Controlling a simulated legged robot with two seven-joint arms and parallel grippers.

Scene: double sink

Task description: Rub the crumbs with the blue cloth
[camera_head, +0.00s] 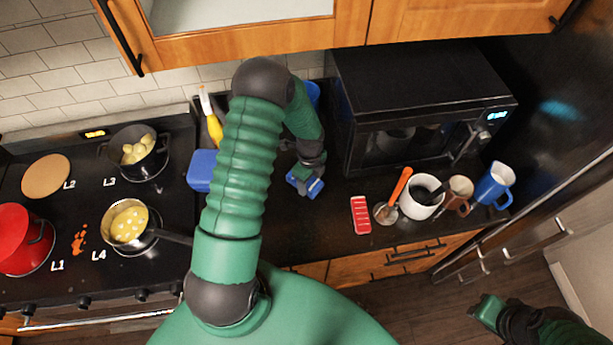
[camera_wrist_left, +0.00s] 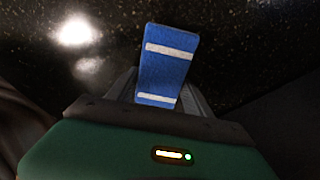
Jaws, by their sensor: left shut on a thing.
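The blue cloth (camera_head: 313,188) is a small folded piece with white stripes, which show clearly in the left wrist view (camera_wrist_left: 165,70). The cloth stands out past the fingers. Orange-red crumbs (camera_head: 79,240) lie on the black stovetop between the L1 and L4 marks, well to the left of the cloth. My right gripper (camera_head: 488,311) is at the lower right, away from the counter; its jaws are too unclear to read.
On the stove are a red pot (camera_head: 24,243), a pan with yellow food (camera_head: 128,222) and a dark pot (camera_head: 137,150). A blue box (camera_head: 201,170) stands right of the stove.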

